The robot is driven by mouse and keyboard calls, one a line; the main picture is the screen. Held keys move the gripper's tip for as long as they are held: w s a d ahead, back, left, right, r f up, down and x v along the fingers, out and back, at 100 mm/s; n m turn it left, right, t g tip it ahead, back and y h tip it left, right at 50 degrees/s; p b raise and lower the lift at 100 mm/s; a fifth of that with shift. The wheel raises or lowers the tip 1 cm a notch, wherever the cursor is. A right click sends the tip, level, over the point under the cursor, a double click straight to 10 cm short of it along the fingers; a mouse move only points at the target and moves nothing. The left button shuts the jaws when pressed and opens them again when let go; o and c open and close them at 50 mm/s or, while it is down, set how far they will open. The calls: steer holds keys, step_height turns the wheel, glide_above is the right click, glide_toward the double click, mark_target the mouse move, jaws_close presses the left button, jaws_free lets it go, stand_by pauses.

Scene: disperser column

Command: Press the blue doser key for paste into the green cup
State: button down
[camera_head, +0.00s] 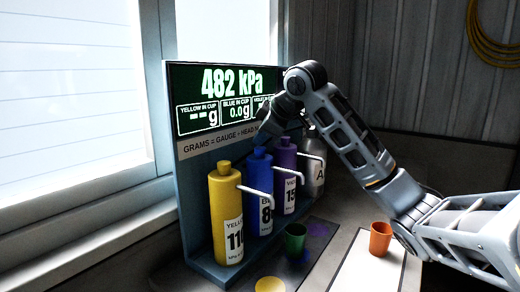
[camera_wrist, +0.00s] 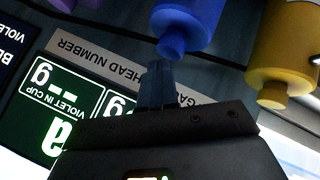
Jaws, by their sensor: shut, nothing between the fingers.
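The blue doser (camera_head: 252,195) stands between the yellow and violet ones on a grey-blue rack, with its blue key (camera_head: 259,153) on top and a white spout. The green cup (camera_head: 294,241) stands upright in front of it, near the spout's end. Its inside is too dark to read. My gripper is above the dosers in the head view, its fingertips hard to make out there. In the wrist view my gripper (camera_wrist: 158,68) is shut and empty, with its tips close to the blue key (camera_wrist: 172,44). I cannot tell whether they touch.
The yellow doser (camera_head: 225,205) and violet doser (camera_head: 285,160) flank the blue one; a grey bottle (camera_head: 314,170) stands behind. The display (camera_head: 225,95) reads 482 kPa and blue in cup 0.0 g. An orange cup (camera_head: 380,239) stands on a white mat (camera_head: 358,276). A yellow disc (camera_head: 269,285) lies in front.

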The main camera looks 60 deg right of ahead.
mark_target(262, 149)
steer(key=shift+f+b, duration=0.4)
steer(key=shift+f, duration=0.25)
stand_by(0.6)
steer(key=shift+r, duration=0.2)
steer(key=shift+r+p, duration=0.85)
steer(key=shift+r, duration=0.1)
step_height(262, 149, up, 5)
steer(key=p, duration=0.4)
stand_by(1.0)
